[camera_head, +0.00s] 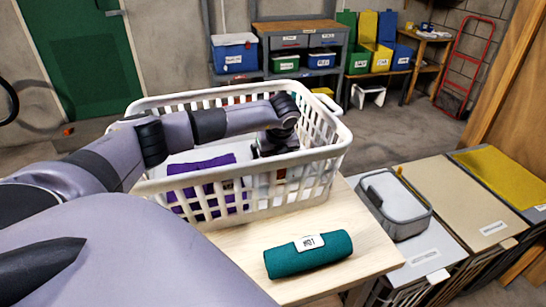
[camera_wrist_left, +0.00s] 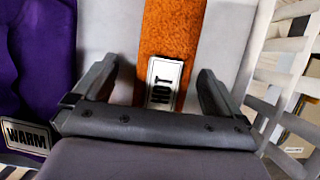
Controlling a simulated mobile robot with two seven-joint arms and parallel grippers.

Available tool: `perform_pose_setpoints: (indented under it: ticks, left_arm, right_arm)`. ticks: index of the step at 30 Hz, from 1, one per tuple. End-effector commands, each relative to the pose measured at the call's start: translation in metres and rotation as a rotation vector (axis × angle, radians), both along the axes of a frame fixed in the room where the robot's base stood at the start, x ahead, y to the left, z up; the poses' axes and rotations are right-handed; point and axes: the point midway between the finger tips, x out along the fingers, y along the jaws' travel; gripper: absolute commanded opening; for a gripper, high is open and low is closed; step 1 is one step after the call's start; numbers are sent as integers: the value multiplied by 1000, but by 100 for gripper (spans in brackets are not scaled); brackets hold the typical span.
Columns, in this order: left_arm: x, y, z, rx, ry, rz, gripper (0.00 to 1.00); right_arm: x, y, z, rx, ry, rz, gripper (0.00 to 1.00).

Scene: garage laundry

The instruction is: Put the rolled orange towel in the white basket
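The rolled orange towel (camera_wrist_left: 172,35) shows in the left wrist view, with a white label reading HOT. It lies inside the white basket (camera_head: 335,150), whose slatted wall also shows in the wrist view (camera_wrist_left: 290,45). My left gripper (camera_head: 275,145) reaches down inside the basket. In the wrist view its two fingers (camera_wrist_left: 155,85) are spread wide, with the orange towel between and beyond them and gaps at both sides. In the head view the arm and basket wall mostly hide the orange towel. My right gripper is not in view.
A purple towel (camera_head: 200,166) labelled WARM lies in the basket's left part. A rolled teal towel (camera_head: 308,256) lies on the wooden table (camera_head: 355,235) in front of the basket. A grey lidded box (camera_head: 393,200) stands at right. Shelves with bins stand behind.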

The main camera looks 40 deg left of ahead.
Motion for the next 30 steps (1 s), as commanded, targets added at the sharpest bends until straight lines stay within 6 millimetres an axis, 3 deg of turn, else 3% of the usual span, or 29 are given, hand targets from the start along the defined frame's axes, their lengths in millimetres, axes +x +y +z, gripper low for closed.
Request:
perform_pose_setpoints:
  ticks: [8,21,30]
  left_arm:
    - [-1,-4,11,0,-3,-1,99]
    - [-16,-34,91,0,-5,-2,99]
    - [-21,-41,112,0,-1,0,99]
  right_arm:
    - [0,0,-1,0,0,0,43]
    - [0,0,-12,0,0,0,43]
    - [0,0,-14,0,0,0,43]
